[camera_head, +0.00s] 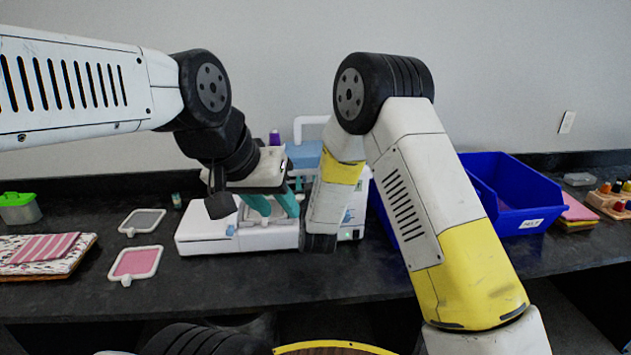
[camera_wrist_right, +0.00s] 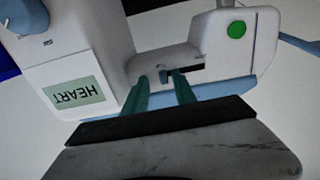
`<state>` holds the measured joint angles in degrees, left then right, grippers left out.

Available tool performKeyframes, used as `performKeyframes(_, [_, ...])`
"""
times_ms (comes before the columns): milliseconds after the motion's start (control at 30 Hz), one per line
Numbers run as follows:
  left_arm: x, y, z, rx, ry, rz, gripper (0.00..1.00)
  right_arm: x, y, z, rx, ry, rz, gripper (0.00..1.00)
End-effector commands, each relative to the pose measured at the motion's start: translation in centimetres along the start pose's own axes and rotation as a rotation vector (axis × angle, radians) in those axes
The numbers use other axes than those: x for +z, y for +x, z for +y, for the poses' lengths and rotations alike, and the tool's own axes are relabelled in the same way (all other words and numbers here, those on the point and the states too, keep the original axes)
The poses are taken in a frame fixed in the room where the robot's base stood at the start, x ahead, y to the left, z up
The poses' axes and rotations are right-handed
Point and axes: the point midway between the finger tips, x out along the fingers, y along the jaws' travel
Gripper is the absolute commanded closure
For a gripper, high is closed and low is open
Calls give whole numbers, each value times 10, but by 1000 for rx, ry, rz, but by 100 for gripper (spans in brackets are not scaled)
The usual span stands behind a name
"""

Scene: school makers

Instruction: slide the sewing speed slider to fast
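The white and pale-blue sewing machine (camera_head: 205,232) stands on the dark counter, mostly hidden behind my arms. In the right wrist view it appears upside down, with a HEART panel (camera_wrist_right: 78,93) and a round green spot (camera_wrist_right: 237,30). A short dark slot (camera_wrist_right: 196,70) shows on it near my fingertips; I cannot tell for sure whether this is the speed slider, or read its setting. My right gripper (camera_wrist_right: 160,77) has its teal fingers apart beside that slot. My left gripper (camera_head: 275,210) is open and empty in front of the machine; its teal fingers are apart.
A blue bin (camera_head: 505,172) stands to the right. Two small hoops, one grey (camera_head: 143,221) and one pink (camera_head: 135,263), lie to the left beside folded fabric (camera_head: 45,250) and a green-lidded box (camera_head: 20,208). The front counter is clear.

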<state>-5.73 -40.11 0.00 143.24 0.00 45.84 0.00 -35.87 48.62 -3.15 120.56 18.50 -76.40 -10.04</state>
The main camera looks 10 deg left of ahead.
Motion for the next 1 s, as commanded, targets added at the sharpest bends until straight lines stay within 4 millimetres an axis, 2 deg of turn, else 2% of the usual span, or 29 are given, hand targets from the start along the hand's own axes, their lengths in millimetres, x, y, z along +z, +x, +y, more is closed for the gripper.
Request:
performKeyframes(233, [0, 0, 0, 0, 0, 0, 64, 0, -8, -1, -2, 0, -1, 67])
performKeyframes(500, [0, 0, 0, 0, 0, 0, 64, 0, -54, -1, -2, 0, -2, 67])
performKeyframes(667, [0, 0, 0, 0, 0, 0, 64, 0, -72, 0, -1, 0, -1, 67])
performKeyframes(1000, [0, 0, 0, 0, 0, 0, 64, 0, -78, 0, 0, 0, 1, 67])
